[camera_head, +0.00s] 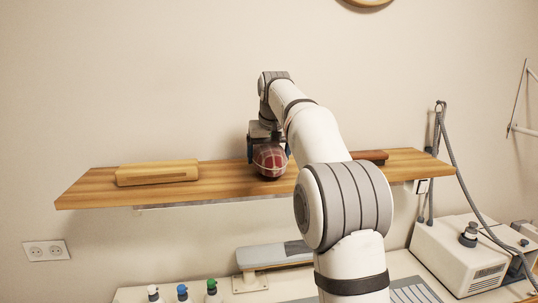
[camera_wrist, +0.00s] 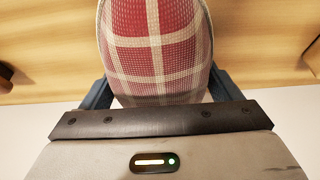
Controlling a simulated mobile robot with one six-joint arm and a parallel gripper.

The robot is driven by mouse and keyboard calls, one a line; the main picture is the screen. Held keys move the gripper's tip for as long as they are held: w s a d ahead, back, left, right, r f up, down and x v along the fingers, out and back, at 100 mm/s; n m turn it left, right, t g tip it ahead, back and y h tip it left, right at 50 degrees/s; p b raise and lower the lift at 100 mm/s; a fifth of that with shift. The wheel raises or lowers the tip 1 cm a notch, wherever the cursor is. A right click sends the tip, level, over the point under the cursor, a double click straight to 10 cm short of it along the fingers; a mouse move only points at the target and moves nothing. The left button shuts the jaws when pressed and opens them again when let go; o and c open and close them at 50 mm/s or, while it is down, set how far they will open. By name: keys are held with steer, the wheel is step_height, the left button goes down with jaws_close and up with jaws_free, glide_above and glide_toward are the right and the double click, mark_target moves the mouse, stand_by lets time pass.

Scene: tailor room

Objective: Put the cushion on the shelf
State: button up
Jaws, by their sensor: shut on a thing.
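The cushion (camera_head: 269,160) is red with a pale check pattern and rounded. My gripper (camera_head: 268,150) is shut on it, over the middle of the wooden shelf (camera_head: 225,178). In the wrist view the cushion (camera_wrist: 160,50) sits between the two dark fingers of my gripper (camera_wrist: 158,95), with the shelf (camera_wrist: 250,45) behind it. The cushion's lower end overlaps the shelf top in the head view. I cannot tell whether it touches the board.
A light wooden block (camera_head: 157,173) lies on the shelf's left part. A darker brown object (camera_head: 370,156) lies to the right, partly behind my arm. Below are bottles (camera_head: 182,292), a small padded board (camera_head: 273,254) and a white machine (camera_head: 462,255) with a hose.

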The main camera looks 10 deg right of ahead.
mark_target(270, 146)
steer(key=shift+f+b, duration=0.35)
steer(key=shift+f, duration=0.1)
steer(key=o, duration=1.3)
steer(key=shift+o, duration=0.2)
steer(key=v, duration=0.7)
steer(key=shift+s+r, duration=0.15)
steer(key=shift+r, duration=0.1)
steer(key=shift+s, duration=0.25)
steer(key=s+f+b, duration=0.2)
steer(key=s+f, duration=1.3)
steer(key=s, duration=0.3)
steer(key=s+f+g+b, duration=0.1)
steer(key=s+f+b, duration=0.2)
steer(key=s+f, duration=1.3)
steer(key=s, duration=0.3)
